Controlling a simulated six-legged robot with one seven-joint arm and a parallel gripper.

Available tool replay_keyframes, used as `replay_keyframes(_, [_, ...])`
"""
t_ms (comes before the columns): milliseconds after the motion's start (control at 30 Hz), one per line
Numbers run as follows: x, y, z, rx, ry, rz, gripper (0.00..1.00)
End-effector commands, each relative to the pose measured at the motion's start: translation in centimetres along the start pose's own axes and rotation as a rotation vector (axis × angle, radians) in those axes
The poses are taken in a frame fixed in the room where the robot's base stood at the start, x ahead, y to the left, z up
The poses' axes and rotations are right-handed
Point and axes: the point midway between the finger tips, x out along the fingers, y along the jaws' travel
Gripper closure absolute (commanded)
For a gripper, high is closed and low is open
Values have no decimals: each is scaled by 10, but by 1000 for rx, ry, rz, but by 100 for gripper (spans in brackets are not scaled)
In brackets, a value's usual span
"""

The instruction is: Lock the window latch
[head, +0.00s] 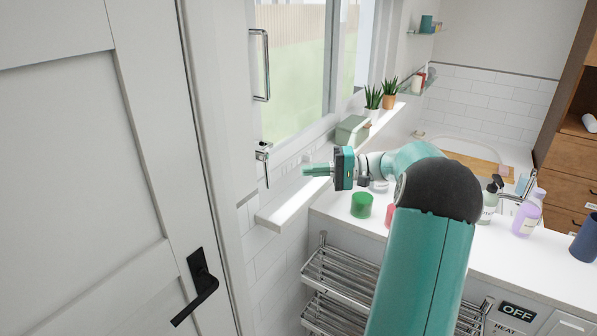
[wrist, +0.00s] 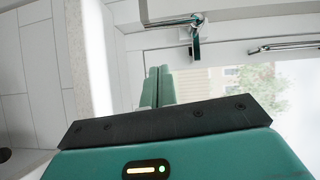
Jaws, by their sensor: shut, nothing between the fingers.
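The window latch (head: 263,152) is a small chrome fitting on the window frame's left side, below a vertical chrome bar handle. Its thin lever points down in the head view. In the wrist view the latch (wrist: 196,42) is at the top centre, with its lever extending to the left. My gripper (head: 304,170) is to the right of the latch in the head view, with its teal fingers pointing at it. In the wrist view my gripper (wrist: 158,70) is shut and empty. Its fingertips appear apart from the latch, with a visible gap.
The chrome bar handle (head: 264,65) is above the latch. A white sill (head: 283,203) runs under the gripper, with a green box (head: 352,130) and potted plants further back. A green jar (head: 361,205) stands on the counter. A white door (head: 90,180) fills the left.

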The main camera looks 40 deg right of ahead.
Motion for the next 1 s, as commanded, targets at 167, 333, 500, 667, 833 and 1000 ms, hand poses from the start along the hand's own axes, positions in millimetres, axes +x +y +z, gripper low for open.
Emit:
replay_keyframes(167, [-33,2,1,1,1,1,100])
replay_keyframes(333, [-51,3,1,1,0,0,100])
replay_keyframes(500, [-55,3,1,2,-1,-1,100])
replay_keyframes(667, [-56,3,1,1,-1,-1,100])
replay_keyframes(833, [-56,3,0,1,-2,0,100])
replay_keyframes(1000, [-55,2,1,2,-4,3,100])
